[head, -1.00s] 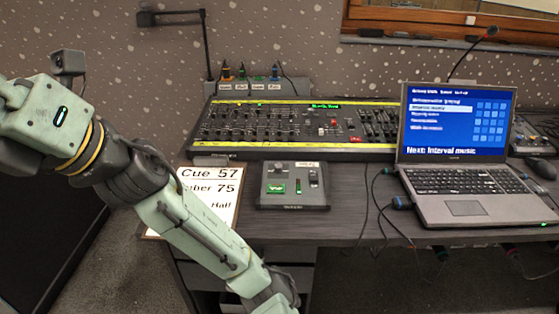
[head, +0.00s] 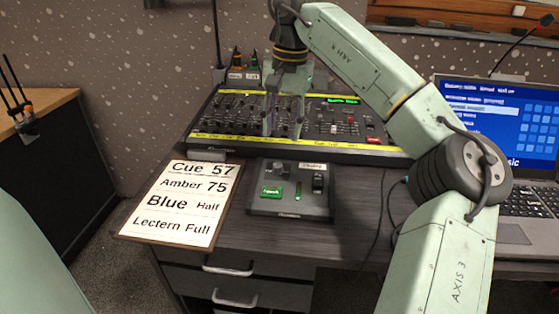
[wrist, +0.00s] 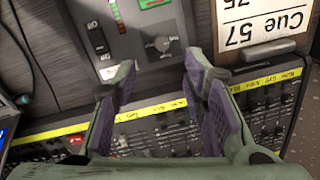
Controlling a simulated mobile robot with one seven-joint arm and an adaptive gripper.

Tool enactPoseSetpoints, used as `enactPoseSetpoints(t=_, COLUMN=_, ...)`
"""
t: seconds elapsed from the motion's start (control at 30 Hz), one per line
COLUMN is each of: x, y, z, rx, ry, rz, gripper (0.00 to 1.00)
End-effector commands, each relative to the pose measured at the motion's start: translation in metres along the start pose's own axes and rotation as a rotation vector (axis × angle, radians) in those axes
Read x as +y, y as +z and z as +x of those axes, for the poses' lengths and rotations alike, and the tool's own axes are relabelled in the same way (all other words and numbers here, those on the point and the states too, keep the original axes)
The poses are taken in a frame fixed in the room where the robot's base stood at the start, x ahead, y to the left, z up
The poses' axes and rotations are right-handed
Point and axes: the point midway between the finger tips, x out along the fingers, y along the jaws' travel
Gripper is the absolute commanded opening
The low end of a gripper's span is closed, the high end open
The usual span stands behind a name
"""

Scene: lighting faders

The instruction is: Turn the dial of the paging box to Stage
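A small dark grey box (head: 314,207) stands on the desk in front of the mixing console. It carries a round dial (head: 281,168) at its upper left, a lit green button (head: 271,191), a green light strip and a switch (head: 318,182). Its label is too small to read. In the wrist view the dial (wrist: 163,44) shows beyond the fingertips, with the switch (wrist: 97,38) beside it. My gripper (head: 284,132) points down over the console, behind the box. Its purple-padded fingers (wrist: 160,72) are apart, empty and clear of the dial.
The mixing console (head: 215,149) with yellow strips lies below and behind my gripper. A cue sheet (head: 183,205) lies left of the box. An open laptop (head: 540,192) stands at right, behind my arm. Cables run between box and laptop. Desk in front of the box is clear.

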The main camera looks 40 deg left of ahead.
Motion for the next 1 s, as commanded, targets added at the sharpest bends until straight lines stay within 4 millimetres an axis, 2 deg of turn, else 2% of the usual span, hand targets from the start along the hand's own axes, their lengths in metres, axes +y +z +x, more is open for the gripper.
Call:
enactPoseSetpoints(t=0.3, x=-0.001, y=0.002, z=0.061, rx=-0.005, ry=-0.004, rz=-0.002, gripper=0.39)
enactPoseSetpoints(t=0.5, x=-0.002, y=0.002, z=0.088, rx=-0.005, ry=-0.005, rz=-0.001, gripper=0.39)
enactPoseSetpoints(t=0.67, x=-0.002, y=0.002, z=0.096, rx=-0.003, ry=-0.005, rz=-0.002, gripper=0.39)
enactPoseSetpoints(t=0.9, x=-0.002, y=0.002, z=0.097, rx=-0.003, ry=-0.005, rz=-0.002, gripper=0.39)
enactPoseSetpoints(t=1.0, x=-0.002, y=0.002, z=0.097, rx=-0.003, ry=-0.005, rz=-0.002, gripper=0.34)
